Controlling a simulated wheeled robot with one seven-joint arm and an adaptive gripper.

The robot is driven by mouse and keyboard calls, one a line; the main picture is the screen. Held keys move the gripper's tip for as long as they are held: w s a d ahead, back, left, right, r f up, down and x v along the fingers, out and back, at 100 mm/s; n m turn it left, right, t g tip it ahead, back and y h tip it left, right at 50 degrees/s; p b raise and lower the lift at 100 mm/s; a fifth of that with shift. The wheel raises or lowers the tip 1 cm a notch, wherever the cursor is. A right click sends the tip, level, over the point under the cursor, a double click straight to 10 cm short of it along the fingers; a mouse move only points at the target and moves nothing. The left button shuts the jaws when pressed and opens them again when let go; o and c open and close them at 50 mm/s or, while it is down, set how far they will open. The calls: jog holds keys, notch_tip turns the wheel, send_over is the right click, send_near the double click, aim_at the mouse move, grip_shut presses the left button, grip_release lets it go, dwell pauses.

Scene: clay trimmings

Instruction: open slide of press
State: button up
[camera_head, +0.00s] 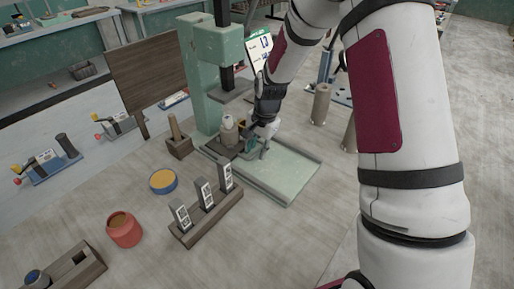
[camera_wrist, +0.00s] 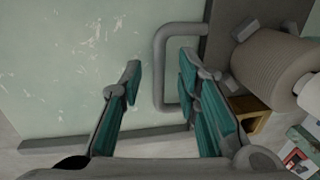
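The pale green press (camera_head: 208,70) stands behind my gripper, with its flat green bed (camera_head: 290,178) stretching towards the front right. A dark slide plate (camera_wrist: 222,25) shows at the upper right of the wrist view, carrying a beige cylinder (camera_wrist: 268,65). A grey U-shaped handle (camera_wrist: 160,70) sticks out from the plate's left side over the bed. My gripper (camera_wrist: 158,85) is open, with teal pads spread apart. The handle's outer bar lies between the fingers in the picture; the right finger overlaps the handle's loop. Contact cannot be told. In the head view, my gripper (camera_head: 258,146) is low beside the plate.
A rack with three labelled blocks (camera_head: 205,215) stands left of the bed. Beige cylinders (camera_head: 321,104) stand to the right behind the bed. The bed's front part is bare.

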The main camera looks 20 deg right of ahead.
aim_at(301, 181)
grip_shut()
jog(key=s+d+p, duration=0.2)
jog(key=s+d, duration=0.1)
jog(key=s, duration=0.1)
jog(key=s+d+p, duration=0.2)
jog(key=s+d, duration=0.1)
jog(key=s, duration=0.2)
jog(key=s+d+p, duration=0.3)
jog(key=s, duration=0.2)
jog(key=shift+s+d, duration=0.15)
jog(key=shift+d, duration=0.1)
dwell(0.4)
grip_release()
